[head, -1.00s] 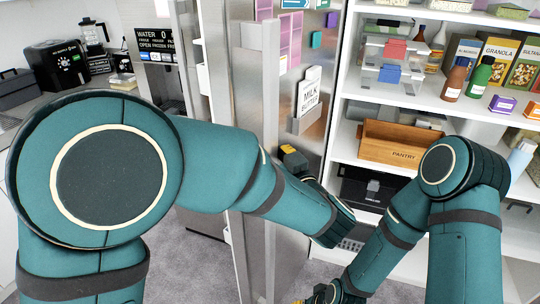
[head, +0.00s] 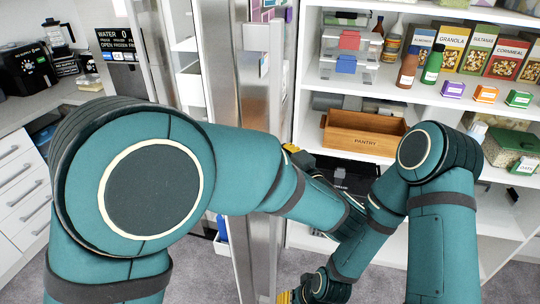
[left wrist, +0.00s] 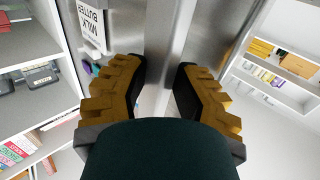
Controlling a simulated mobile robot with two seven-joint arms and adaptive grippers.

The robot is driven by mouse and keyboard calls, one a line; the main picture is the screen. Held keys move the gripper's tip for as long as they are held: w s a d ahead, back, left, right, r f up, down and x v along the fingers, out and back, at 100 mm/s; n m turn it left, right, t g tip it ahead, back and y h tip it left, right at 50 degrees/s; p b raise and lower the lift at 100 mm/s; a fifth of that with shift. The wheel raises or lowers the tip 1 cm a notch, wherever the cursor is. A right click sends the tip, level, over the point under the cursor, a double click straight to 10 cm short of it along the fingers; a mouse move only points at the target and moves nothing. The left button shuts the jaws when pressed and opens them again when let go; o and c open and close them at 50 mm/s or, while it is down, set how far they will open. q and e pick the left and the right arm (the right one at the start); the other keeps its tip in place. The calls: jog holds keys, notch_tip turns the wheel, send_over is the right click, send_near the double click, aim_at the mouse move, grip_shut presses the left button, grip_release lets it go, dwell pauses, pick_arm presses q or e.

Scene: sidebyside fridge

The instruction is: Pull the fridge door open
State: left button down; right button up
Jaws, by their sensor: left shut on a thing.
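The steel fridge door (head: 228,80) stands open and is seen nearly edge-on in the head view. White shelving shows through the gap on its left. Its long vertical handle (head: 276,75) runs down the middle of the view. My left arm crosses in front of the door, and a yellow part of my left gripper (head: 291,148) shows just beyond the handle. In the left wrist view my left gripper (left wrist: 162,70) has one yellow finger on each side of the steel handle (left wrist: 177,40) and is shut on it. My right gripper (head: 287,297) is low, partly cut off by the bottom edge.
A pantry shelf unit (head: 312,195) with a wooden crate (head: 345,142), bottles and cereal boxes stands to the right. A counter with a black appliance (head: 25,68) and drawers (head: 22,170) is on the left. Grey floor (head: 200,275) shows below the door.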

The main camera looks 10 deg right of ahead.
pick_arm(q)
jog(key=shift+w+d+r, duration=0.2)
jog(key=shift+w+d, duration=0.25)
jog(key=shift+d, duration=0.1)
pick_arm(e)
jog(key=shift+w+d, duration=0.15)
jog(key=shift+d, duration=0.1)
pick_arm(q)
jog(key=c, duration=0.7)
grip_release()
jog(key=shift+w, duration=0.1)
jog(key=shift+o, duration=0.2)
jog(key=v, duration=0.7)
jog(key=shift+s+d+f, duration=0.15)
jog(key=shift+s+f, duration=0.05)
pick_arm(e)
jog(key=shift+f, duration=0.1)
